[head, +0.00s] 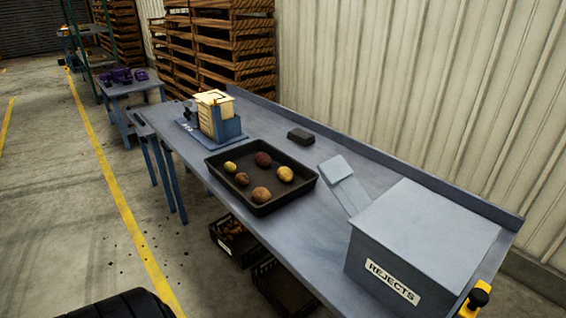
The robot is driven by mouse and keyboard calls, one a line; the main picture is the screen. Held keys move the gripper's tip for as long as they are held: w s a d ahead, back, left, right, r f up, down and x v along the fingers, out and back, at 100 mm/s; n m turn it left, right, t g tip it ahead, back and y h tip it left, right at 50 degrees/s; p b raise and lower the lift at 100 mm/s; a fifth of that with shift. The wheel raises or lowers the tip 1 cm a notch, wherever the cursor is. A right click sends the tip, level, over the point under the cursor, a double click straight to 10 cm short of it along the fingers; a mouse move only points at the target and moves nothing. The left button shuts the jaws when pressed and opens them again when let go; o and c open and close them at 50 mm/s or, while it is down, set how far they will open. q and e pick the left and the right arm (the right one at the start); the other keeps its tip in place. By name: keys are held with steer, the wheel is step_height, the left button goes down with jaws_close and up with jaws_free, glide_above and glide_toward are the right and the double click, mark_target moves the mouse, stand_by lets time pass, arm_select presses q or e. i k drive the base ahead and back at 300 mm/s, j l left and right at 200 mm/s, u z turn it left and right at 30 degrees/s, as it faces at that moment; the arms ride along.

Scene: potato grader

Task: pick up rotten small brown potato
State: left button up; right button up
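A black tray (213,173) on the blue-grey bench holds several potatoes. A small dark brown potato (241,178) lies at the tray's left front side; it looks darkest and smallest along with the small yellow potato (230,167) just behind it. A larger reddish-brown potato (263,159) lies at the back, a yellow potato (285,174) with dark spots at the right, and an orange-brown potato (261,194) at the front. Rot is too small to make out. Neither of my grippers is in view.
A grey box labelled REJECTS (425,240) with a sloped chute (343,185) stands right of the tray. A scale-like device (216,120) stands behind left, and a small dark block (300,136) lies behind the tray. Crates (232,240) sit beneath the bench (330,243).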

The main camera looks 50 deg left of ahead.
mark_target(242, 179)
steer(key=j+u, duration=0.2)
steer(key=j, duration=2.4)
